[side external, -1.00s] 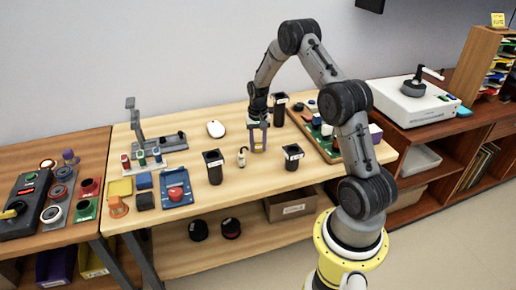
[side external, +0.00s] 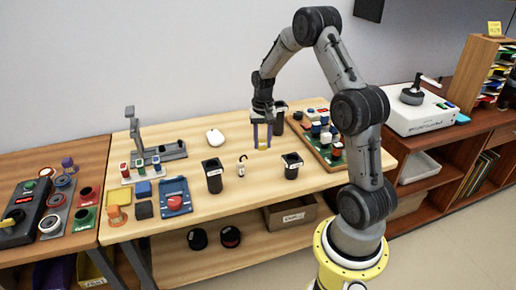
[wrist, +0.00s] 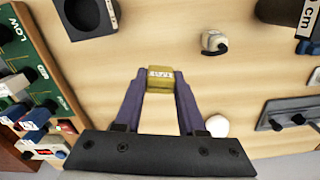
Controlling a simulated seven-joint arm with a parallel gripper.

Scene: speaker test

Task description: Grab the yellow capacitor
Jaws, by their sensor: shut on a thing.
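The yellow capacitor (wrist: 160,78) is a small block with a pale marked label on top. It sits between the fingertips of my gripper (wrist: 161,82) in the wrist view, with a purple finger touching each side. In the side view my gripper (side external: 262,145) points down over the middle of the light wood table, and the yellow capacitor (side external: 263,148) shows at its tips. The block appears held a little above the tabletop. Its underside is hidden.
A board of coloured parts (side external: 318,138) lies to the right. Bare wood lies between.

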